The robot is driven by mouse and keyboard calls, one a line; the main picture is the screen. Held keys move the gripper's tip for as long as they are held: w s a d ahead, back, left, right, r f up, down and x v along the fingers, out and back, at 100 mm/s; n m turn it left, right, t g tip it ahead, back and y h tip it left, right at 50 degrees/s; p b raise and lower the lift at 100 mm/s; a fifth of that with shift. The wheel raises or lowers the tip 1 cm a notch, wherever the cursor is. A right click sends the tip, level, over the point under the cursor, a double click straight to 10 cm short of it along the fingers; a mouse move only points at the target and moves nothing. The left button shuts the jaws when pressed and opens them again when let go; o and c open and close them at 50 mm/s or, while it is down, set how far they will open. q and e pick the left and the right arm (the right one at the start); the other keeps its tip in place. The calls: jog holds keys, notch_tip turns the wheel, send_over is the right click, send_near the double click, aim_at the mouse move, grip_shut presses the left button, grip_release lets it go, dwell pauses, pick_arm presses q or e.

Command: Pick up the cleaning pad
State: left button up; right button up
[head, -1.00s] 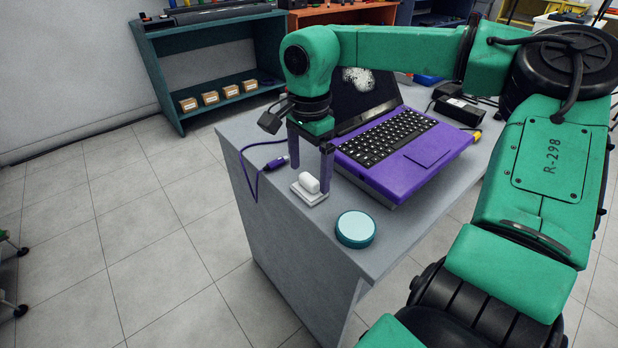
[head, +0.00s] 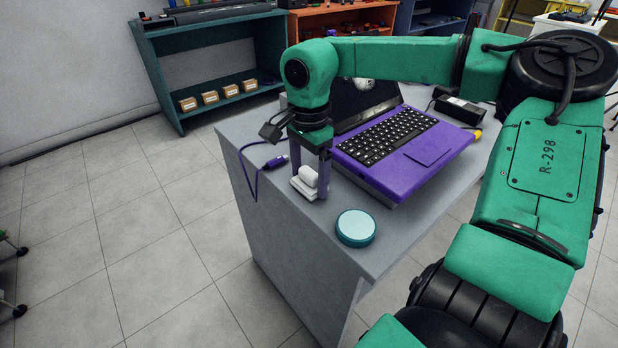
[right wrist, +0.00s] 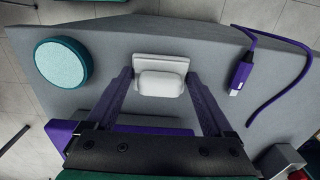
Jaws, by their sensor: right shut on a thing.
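The cleaning pad is a small white flat pad with a rounded block-like grip on top. In the head view the cleaning pad (head: 308,178) is at the left edge of the grey desk. It also shows in the right wrist view (right wrist: 160,83). My right gripper (head: 311,182) points down with its purple fingers on either side of the pad, shut on it. In the right wrist view, the fingertips of my right gripper (right wrist: 158,78) flank the white grip. I cannot tell any gap between pad and desk. My left gripper is not in view.
A purple laptop (head: 425,160) stands open just right of the gripper. A round teal-rimmed disc (head: 355,227) lies near the desk's front edge. A purple cable (head: 253,172) hangs over the left edge. A black adapter (head: 458,110) is behind the laptop.

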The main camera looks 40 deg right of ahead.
aim_at(309, 171)
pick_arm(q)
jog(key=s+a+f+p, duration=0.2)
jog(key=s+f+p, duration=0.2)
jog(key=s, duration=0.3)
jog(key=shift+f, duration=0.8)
pick_arm(e)
notch_tip(309, 171, up, 19)
jog(key=shift+f, duration=0.15)
